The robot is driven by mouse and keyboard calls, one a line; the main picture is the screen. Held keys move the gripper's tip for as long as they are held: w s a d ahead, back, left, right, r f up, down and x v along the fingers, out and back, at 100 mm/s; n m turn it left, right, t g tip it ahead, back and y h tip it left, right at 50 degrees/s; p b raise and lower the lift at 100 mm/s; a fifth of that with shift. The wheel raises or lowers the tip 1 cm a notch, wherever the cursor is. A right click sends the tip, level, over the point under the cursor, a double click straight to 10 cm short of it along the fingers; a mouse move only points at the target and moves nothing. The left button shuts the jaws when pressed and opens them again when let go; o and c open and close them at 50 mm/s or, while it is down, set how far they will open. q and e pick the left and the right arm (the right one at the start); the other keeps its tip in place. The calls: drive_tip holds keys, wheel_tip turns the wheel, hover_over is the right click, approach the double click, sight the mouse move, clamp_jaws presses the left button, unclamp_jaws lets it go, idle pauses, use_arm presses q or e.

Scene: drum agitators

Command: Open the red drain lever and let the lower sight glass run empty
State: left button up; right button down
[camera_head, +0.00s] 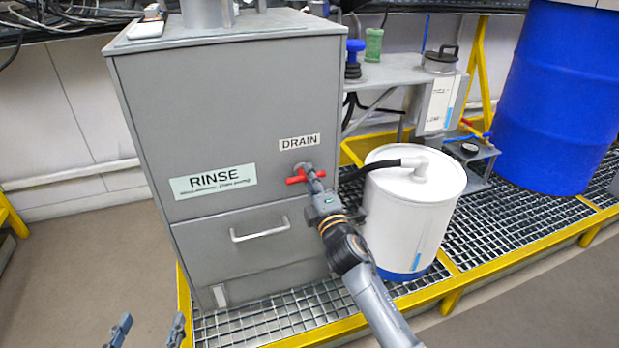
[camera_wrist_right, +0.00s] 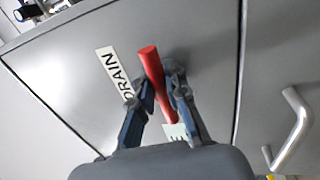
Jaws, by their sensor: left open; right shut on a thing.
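The red drain lever (camera_head: 297,180) sits below the DRAIN label (camera_head: 299,142) on the front of the grey rinse cabinet (camera_head: 230,110). It lies about level in the head view. My right gripper (camera_head: 312,182) is at the lever. In the right wrist view, the fingers of my right gripper (camera_wrist_right: 160,98) are shut around the red lever (camera_wrist_right: 155,75), which sticks out past them. My left gripper (camera_head: 148,335) is open and empty at the bottom edge of the head view, away from the cabinet. I cannot make out the lower sight glass in either view.
A white drum (camera_head: 412,215) with a black hose (camera_head: 375,166) stands right of the cabinet, close to my right arm. A blue drum (camera_head: 555,100) stands at the far right. A drawer handle (camera_head: 259,234) sticks out below the RINSE label. The floor at left is clear.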

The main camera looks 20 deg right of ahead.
drive_tip(key=shift+f, duration=0.15)
idle(0.3)
drive_tip(key=c, duration=1.3)
unclamp_jaws()
drive_tip(key=shift+c, duration=0.2)
drive_tip(key=s+f, duration=0.2)
drive_tip(key=s, duration=0.9)
drive_tip(key=shift+s+d, duration=0.25)
drive_tip(key=shift+s, duration=0.15)
drive_tip(key=shift+f+m, duration=0.1)
drive_tip(key=shift+m, duration=0.2)
